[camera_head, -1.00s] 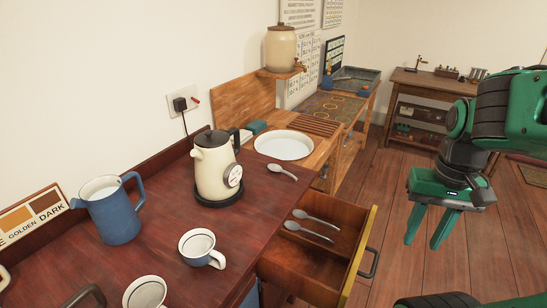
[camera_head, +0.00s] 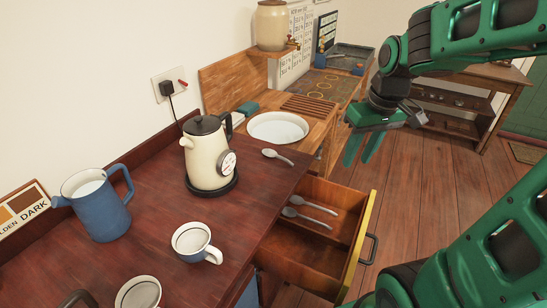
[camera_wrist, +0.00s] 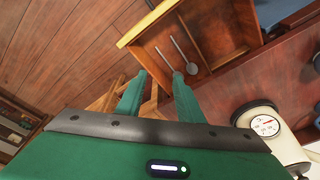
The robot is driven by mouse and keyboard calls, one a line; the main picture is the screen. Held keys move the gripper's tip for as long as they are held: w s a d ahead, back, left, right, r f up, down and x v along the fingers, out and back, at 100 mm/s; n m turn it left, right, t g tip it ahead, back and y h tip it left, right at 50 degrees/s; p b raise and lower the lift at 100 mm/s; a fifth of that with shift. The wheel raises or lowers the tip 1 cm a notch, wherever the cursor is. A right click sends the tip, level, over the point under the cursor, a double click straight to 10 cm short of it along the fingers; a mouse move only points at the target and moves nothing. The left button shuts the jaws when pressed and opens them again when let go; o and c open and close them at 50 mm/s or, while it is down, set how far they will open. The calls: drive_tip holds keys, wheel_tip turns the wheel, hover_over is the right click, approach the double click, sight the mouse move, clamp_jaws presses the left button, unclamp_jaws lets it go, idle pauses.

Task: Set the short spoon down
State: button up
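A metal spoon (camera_head: 278,156) lies on the dark red countertop (camera_head: 150,190) near its right edge. It looks shorter than the other two, though I cannot be sure. Two more spoons, an upper one (camera_head: 315,205) and a lower one (camera_head: 308,218), lie side by side in the open wooden drawer (camera_head: 290,255). They also show in the drawer in the wrist view (camera_wrist: 182,54). My gripper (camera_head: 357,164) is open and empty, in the air to the right of the countertop and beyond the drawer. In the wrist view, its fingers (camera_wrist: 159,76) are apart with nothing between them.
A cream kettle (camera_head: 208,160) stands on a black base near the countertop spoon. A white basin (camera_head: 278,127) is set in the wooden counter beyond. A blue jug (camera_head: 99,208) and two cups, one of them here (camera_head: 193,241), stand to the left. The floor right of the drawer is clear.

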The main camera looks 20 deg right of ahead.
sight(279, 156)
drive_tip(key=w+a+f+n, duration=0.1)
drive_tip(key=w+a+n, duration=0.1)
drive_tip(key=w+a, duration=0.2)
drive_tip(key=w+a+f+n+t+y, duration=0.1)
drive_tip(key=w+a+n, duration=0.1)
drive_tip(key=w+a, duration=0.2)
drive_tip(key=w+a+f+n+y, duration=0.1)
drive_tip(key=w+a, duration=0.3)
drive_tip(key=w, duration=0.5)
drive_tip(key=shift+w+f+n+t, duration=0.25)
drive_tip(key=shift+f+n, duration=0.2)
drive_tip(key=shift+n, duration=0.45)
drive_tip(key=shift+x, duration=3.3)
drive_tip(key=shift+d, duration=0.1)
clamp_jaws()
